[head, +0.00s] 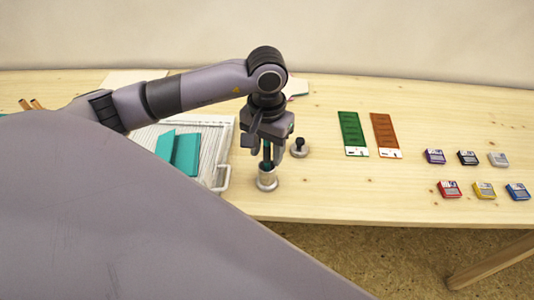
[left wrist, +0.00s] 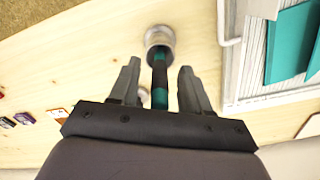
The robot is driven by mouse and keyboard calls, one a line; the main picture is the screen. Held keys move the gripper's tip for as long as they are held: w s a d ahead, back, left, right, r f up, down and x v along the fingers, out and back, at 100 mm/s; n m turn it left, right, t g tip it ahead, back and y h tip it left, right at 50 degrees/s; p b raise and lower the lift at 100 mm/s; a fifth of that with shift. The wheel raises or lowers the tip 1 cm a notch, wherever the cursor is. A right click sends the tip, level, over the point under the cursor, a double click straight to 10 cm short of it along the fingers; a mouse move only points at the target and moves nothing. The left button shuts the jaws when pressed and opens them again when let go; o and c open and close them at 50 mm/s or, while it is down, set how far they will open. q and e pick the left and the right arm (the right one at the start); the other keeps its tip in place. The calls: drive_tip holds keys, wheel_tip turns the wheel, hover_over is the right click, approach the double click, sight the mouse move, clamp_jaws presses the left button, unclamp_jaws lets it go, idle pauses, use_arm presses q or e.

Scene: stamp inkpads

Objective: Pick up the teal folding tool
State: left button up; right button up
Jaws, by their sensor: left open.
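The teal folding tool (left wrist: 160,78) has a dark teal handle and stands in a round metal holder (head: 267,182) near the table's front edge. My left gripper (head: 267,152) comes down over the holder, with its fingers around the tool's upper part. In the left wrist view the left gripper (left wrist: 156,88) is open, one finger on each side of the tool, with a gap visible on both sides. The tool's lower end is hidden inside the holder. My right gripper is not in view.
A white ridged board (head: 217,140) with teal folded pieces (head: 180,153) lies left of the holder. A small dark-knobbed stamp (head: 299,148) stands close on the right. Green (head: 352,132) and orange (head: 385,134) strips and several inkpads (head: 484,190) lie further right.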

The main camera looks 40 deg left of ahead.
use_arm(q)
drive_tip(key=shift+c, duration=0.3)
clamp_jaws()
drive_tip(key=shift+r, duration=0.1)
